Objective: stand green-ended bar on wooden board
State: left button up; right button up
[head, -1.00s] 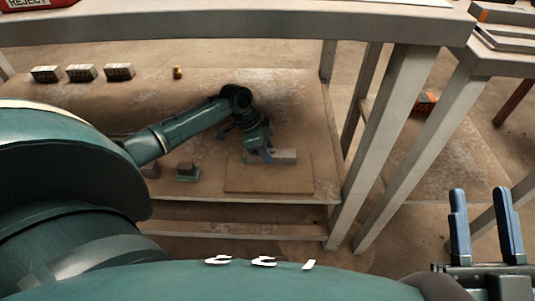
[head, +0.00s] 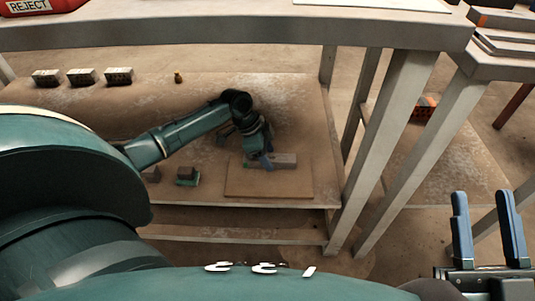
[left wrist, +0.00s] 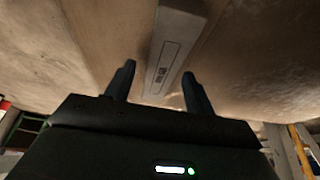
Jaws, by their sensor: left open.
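A grey bar (head: 284,160) lies flat along the back part of the wooden board (head: 268,188) on the lower shelf. A small green patch shows at its left end, beside my gripper. My left gripper (head: 262,160) reaches down from the left over the bar's left part and hides some of it. In the left wrist view the fingers (left wrist: 155,88) are spread, with the grey bar (left wrist: 168,55) running between and beyond them; contact is not visible. My right gripper (head: 487,230) is open and empty at the lower right, away from the shelf.
A dark block on a green base (head: 187,177) sits left of the board. The upper tabletop (head: 240,30) and table leg (head: 382,140) border the space.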

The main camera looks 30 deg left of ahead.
pick_arm(q)
jog(key=p+v, duration=0.2)
jog(key=v, duration=0.3)
jog(key=shift+a+r, duration=0.1)
jog(key=shift+r, duration=0.25)
jog(key=p+v, duration=0.2)
jog(key=v, duration=0.4)
jog(key=shift+p, duration=0.4)
pick_arm(e)
jog(key=f+m+h, duration=0.1)
jog(key=s+f+m+g+h, duration=0.1)
jog(key=f+h, duration=0.1)
jog(key=shift+f+g, duration=0.25)
jog(key=shift+g, duration=0.05)
pick_arm(q)
jog(key=shift+s, duration=0.1)
pick_arm(e)
jog(key=shift+s, duration=0.1)
